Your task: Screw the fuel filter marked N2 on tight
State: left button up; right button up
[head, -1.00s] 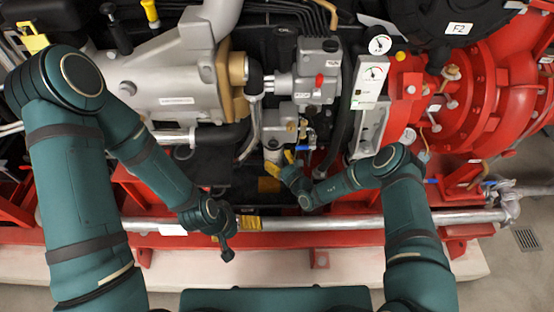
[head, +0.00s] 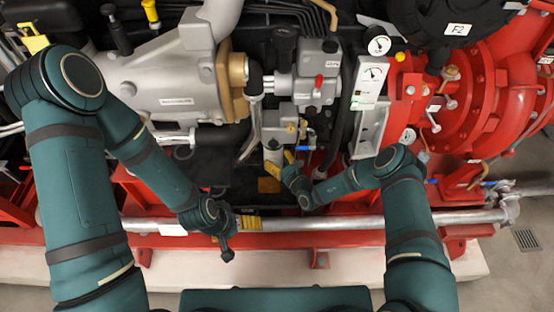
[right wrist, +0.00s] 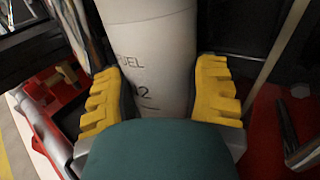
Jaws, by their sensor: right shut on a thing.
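The fuel filter (head: 273,154) is a pale upright cylinder under the grey filter head (head: 279,123) in the head view. In the right wrist view the filter (right wrist: 150,40) fills the middle, with partly hidden lettering ending in "UEL" and "2". My right gripper (head: 284,162) is at the filter, its yellow finger pads on either side of it. In the right wrist view the right gripper (right wrist: 160,92) is shut on the filter's body. The filter's lower end is hidden. My left gripper (head: 227,252) hangs empty in front of the silver pipe; its fingers are too unclear to judge.
A long silver pipe (head: 350,222) runs across the front above the red frame (head: 290,240). A grey pump housing (head: 170,85) stands left of the filter. Gauges (head: 372,73) and a red casing (head: 470,95) stand to the right.

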jog(key=shift+r+m+t+h+p, duration=0.1)
jog(key=shift+m+t+h+p, duration=0.5)
jog(key=shift+m+h+p, duration=0.4)
jog(key=shift+t+h, duration=0.3)
jog(key=shift+h, duration=0.4)
jog(key=shift+d, duration=0.1)
jog(key=shift+w, duration=0.1)
jog(key=o, duration=1.2)
jog(key=shift+d, duration=0.1)
jog(key=shift+o, duration=0.2)
